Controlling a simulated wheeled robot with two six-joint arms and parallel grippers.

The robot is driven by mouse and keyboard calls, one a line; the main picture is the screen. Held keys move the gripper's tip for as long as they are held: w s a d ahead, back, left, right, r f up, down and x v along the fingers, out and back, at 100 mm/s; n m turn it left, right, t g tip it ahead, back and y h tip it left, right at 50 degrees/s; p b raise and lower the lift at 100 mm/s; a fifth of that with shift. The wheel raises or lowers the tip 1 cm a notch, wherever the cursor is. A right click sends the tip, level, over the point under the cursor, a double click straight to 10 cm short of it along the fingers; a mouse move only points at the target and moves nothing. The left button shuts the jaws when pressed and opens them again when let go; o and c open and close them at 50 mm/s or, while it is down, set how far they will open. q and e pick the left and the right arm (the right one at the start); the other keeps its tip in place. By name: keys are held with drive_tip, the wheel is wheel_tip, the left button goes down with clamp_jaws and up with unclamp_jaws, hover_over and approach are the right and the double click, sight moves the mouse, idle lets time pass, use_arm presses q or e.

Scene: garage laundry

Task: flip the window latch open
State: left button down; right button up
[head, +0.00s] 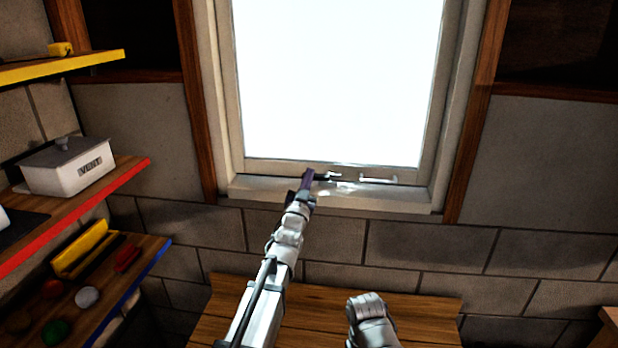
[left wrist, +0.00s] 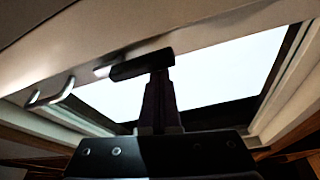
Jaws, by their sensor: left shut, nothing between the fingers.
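The window latch (head: 328,177) is a small dark lever with a bright metal part, low on the window's bottom rail. In the left wrist view a dark bar, which looks like the latch lever (left wrist: 142,66), lies crosswise at the fingertips. My left gripper (head: 308,177) is shut and empty, its dark fingers reaching the left end of the latch. The closed fingers also show in the left wrist view (left wrist: 158,82), ending right at the bar. I cannot tell whether they touch it. My right gripper is not in view; only a grey link of that arm shows.
A pale handle (head: 378,180) sits on the rail right of the latch. The window frame (head: 450,90) surrounds a bright pane, with a sill (head: 385,201) below. A wooden bench (head: 425,305) stands beneath. Shelves at left hold a white box (head: 68,170) and small items.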

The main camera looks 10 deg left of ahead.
use_arm(q)
drive_tip(key=shift+r, duration=0.2)
drive_tip(key=shift+r+p, duration=0.55)
drive_tip(key=shift+p, duration=0.2)
wheel_tip(320, 180, up, 3)
drive_tip(key=p, duration=0.2)
drive_tip(key=shift+f+p, duration=0.1)
drive_tip(key=shift+p, duration=0.3)
drive_tip(key=d+b+v, duration=0.1)
drive_tip(key=b+v, duration=0.3)
drive_tip(key=v, duration=0.6)
drive_tip(key=s+d+f+g+b, duration=0.1)
drive_tip(key=s+d+f+g, duration=0.1)
drive_tip(key=f+g, duration=0.35)
drive_tip(key=s+d+f+g, duration=0.2)
drive_tip(key=f, duration=0.7)
drive_tip(key=s+d+f+g+b, duration=0.1)
drive_tip(key=s+d+f+g, duration=0.15)
drive_tip(key=f, duration=0.45)
drive_tip(key=s+f+g+y, duration=0.1)
drive_tip(key=s+f+g, duration=0.2)
drive_tip(key=s, duration=0.4)
drive_tip(key=s+f+g+y, duration=0.1)
drive_tip(key=s+f+g, duration=0.3)
drive_tip(key=s, duration=0.4)
drive_tip(key=s+f+g+y+b, duration=0.1)
drive_tip(key=s+f+g, duration=0.3)
drive_tip(key=s, duration=0.4)
drive_tip(key=shift+g, duration=0.5)
